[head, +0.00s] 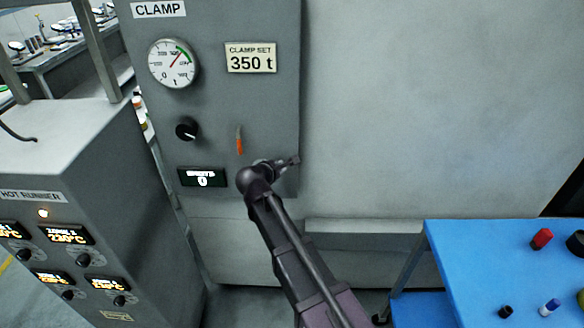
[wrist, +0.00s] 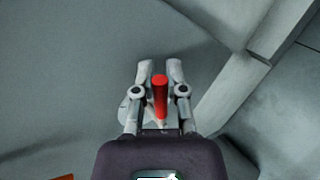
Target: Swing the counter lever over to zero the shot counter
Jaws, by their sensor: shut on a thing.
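My gripper (wrist: 160,72) is shut on a red lever handle (wrist: 160,97), which stands between its two fingers in the wrist view. In the head view my gripper (head: 288,161) is at the lower right of the grey clamp panel, right of the counter display, and the red handle is hidden there. The shot counter display (head: 203,178) is lit and reads 0; its small heading is blurred. An orange lever (head: 239,141) hangs on the panel above and left of my gripper, apart from it.
A hot runner cabinet (head: 140,180) stands at left. A blue table (head: 470,265) with small parts is at lower right.

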